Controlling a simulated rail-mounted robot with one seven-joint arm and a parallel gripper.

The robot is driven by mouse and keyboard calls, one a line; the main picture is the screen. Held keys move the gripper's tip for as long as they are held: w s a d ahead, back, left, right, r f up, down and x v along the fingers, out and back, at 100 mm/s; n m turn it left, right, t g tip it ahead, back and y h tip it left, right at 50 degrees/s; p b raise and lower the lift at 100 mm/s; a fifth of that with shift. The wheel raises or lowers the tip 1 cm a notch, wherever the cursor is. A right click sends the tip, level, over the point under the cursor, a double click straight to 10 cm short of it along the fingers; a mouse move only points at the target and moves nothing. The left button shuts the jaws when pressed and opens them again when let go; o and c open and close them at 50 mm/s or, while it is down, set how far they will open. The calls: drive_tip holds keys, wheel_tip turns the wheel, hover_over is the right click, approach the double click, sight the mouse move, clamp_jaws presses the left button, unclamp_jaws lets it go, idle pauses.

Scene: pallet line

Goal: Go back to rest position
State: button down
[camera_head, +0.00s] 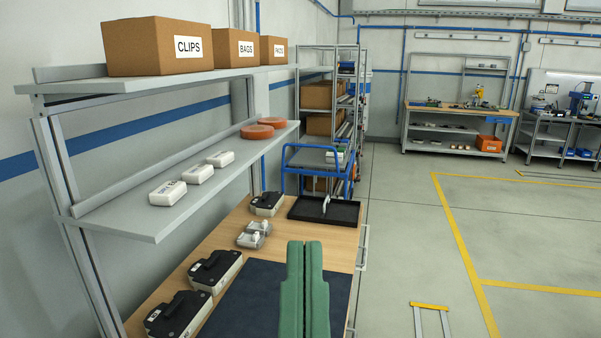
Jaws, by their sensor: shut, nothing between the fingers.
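My gripper (304,246) shows at the bottom centre as two long green fingers side by side, tips up in the picture. They are shut against each other with nothing between them. They appear in front of the workbench (218,240) and cover part of its dark blue mat (258,300). The rest of my arm is out of view.
Black cases (214,270) and grey parts (254,234) lie on the bench; a black tray (335,212) is at its far end. A shelf (170,215) with white boxes and orange discs overhangs the left. A blue cart (318,160) stands behind. Floor right is mostly clear.

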wheel_tip(320, 180, up, 30)
drive_tip(key=p, duration=2.6)
wheel_tip(320, 180, down, 56)
drive_tip(key=b, duration=5.5)
drive_tip(key=shift+r+b, duration=0.15)
drive_tip(key=shift+b, duration=0.2)
wheel_tip(320, 180, up, 56)
drive_tip(key=p, duration=5.5)
drive_tip(key=shift+a+p, duration=0.2)
drive_tip(key=shift+p, duration=0.1)
